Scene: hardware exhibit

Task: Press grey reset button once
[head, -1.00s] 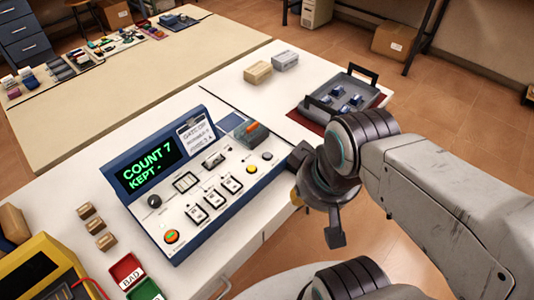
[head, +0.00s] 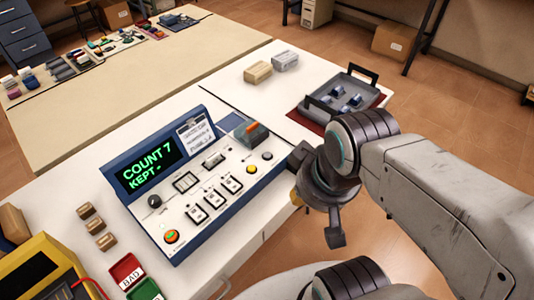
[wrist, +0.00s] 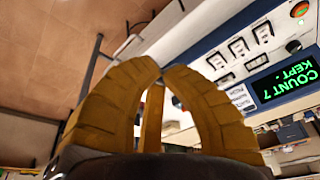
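The blue-edged control panel (head: 212,249) stands on the white table, and its screen (head: 150,166) reads "COUNT 7" and "KEPT -". A small pale grey button (head: 267,156) sits at the panel's right side, beside a yellow button (head: 252,170). My gripper (wrist: 160,72) has yellow fingers whose tips come together with nothing seen between them. In the head view it is mostly hidden behind my wrist, just right of the panel and apart from the grey button. The screen also shows upside down in the wrist view (wrist: 286,81); the grey button cannot be made out there.
A grey tray (head: 375,99) with blue parts lies behind my wrist on a red mat. An orange-topped device (head: 251,133) sits at the panel's back right corner. An orange-red button (head: 171,236) is at the front left. Red and green bins (head: 126,270) stand left.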

